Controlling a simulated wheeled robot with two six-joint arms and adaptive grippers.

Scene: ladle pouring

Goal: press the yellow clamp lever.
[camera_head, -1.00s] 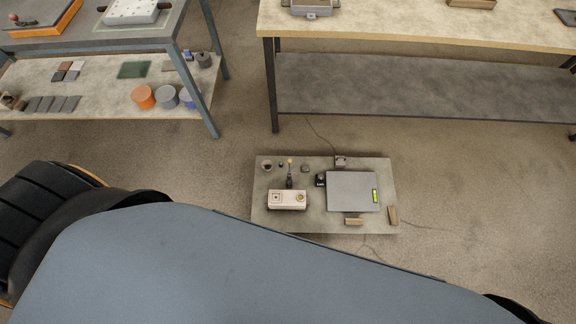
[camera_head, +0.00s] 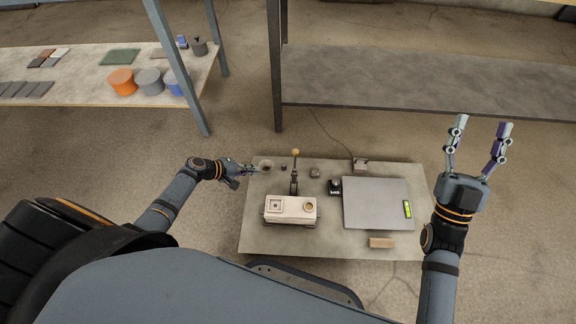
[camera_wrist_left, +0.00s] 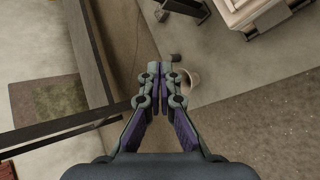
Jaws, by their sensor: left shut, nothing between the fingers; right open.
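The clamp lever (camera_head: 295,172) stands upright behind a cream box (camera_head: 290,209) on the low grey table (camera_head: 345,246). It has a dark stem and a yellow ball on top. My left gripper (camera_head: 256,171) is shut and empty at the table's left edge, left of the lever and close to a small cup (camera_head: 266,164). In the left wrist view its closed fingertips (camera_wrist_left: 159,70) are beside the cup (camera_wrist_left: 190,79), and the cream box (camera_wrist_left: 243,12) is at the top. My right gripper (camera_head: 480,135) is open and empty, right of the table, fingers pointing away.
A grey flat plate (camera_head: 378,204) with a green level lies right of the box. A dark knob (camera_head: 335,186), a small block (camera_head: 315,173) and a wooden block (camera_head: 381,242) are also on the table. Shelves (camera_head: 420,85) stand behind, with bare floor between.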

